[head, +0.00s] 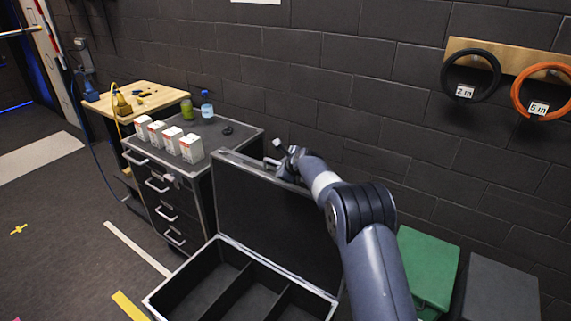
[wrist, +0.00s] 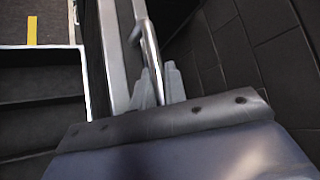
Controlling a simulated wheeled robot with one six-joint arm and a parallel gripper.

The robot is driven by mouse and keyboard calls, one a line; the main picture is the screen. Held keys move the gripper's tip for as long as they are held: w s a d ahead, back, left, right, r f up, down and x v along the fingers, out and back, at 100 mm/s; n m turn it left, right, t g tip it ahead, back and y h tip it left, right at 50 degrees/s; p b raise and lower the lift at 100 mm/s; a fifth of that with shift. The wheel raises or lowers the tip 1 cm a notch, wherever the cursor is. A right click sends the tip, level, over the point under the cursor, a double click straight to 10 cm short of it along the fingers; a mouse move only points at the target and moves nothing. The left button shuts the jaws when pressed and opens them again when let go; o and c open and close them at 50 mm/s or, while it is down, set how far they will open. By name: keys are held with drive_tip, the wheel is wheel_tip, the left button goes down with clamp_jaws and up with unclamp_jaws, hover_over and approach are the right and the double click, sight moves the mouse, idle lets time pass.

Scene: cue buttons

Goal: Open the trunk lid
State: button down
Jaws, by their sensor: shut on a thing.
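The black trunk with metal edges (head: 182,278) stands open on the floor in the head view, its inside split by dividers. Its lid (head: 255,215) stands raised, roughly upright, at the back of the trunk. A metal bar handle (wrist: 150,50) is on the lid's edge in the wrist view. My gripper (head: 278,163) is at the top edge of the lid, and in the wrist view its fingers (wrist: 158,86) are closed around the handle. The arm hides the right part of the lid.
A black drawer cabinet (head: 185,205) with white boxes, a can and a bottle stands left of the lid. A wooden bench (head: 135,97) is behind it. Green (head: 428,265) and grey (head: 500,292) boxes stand to the right. The dark block wall is close behind the lid.

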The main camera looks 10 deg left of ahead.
drive_tip(key=c, duration=1.5)
unclamp_jaws()
drive_tip(key=shift+o, duration=0.2)
drive_tip(key=shift+s, duration=0.1)
drive_tip(key=b+v, duration=0.4)
drive_tip(key=v, duration=0.6)
drive_tip(key=shift+s+d+r, duration=0.15)
drive_tip(key=shift+s+r, duration=0.1)
drive_tip(key=shift+p+x, duration=2)
drive_tip(key=shift+x, duration=3.45)
drive_tip(key=shift+r, duration=0.1)
